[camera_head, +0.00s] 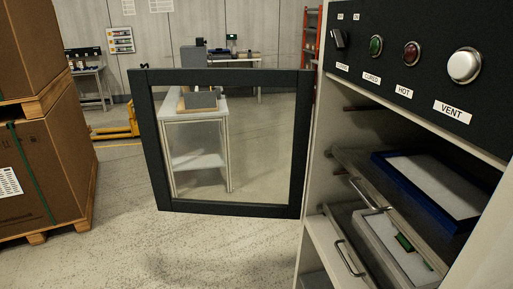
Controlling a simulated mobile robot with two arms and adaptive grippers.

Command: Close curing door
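The curing door (156,150) is a dark frame around a clear window. It stands wide open, swung out to the left of the curing cabinet (311,190), with its right edge near the cabinet's front left side. Through its window I see a white table behind it. The cabinet's interior is exposed at the right, with a blue-rimmed tray (408,187) on an upper shelf and a drawer with a metal handle (349,259) below. Neither of my grippers is in view, and nothing touches the door.
A dark control panel (400,80) with a switch, green and red lights and a white VENT button tops the cabinet. Stacked cardboard boxes (45,170) on pallets stand at the left. A yellow pallet jack (118,131) is behind. The floor before the door is clear.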

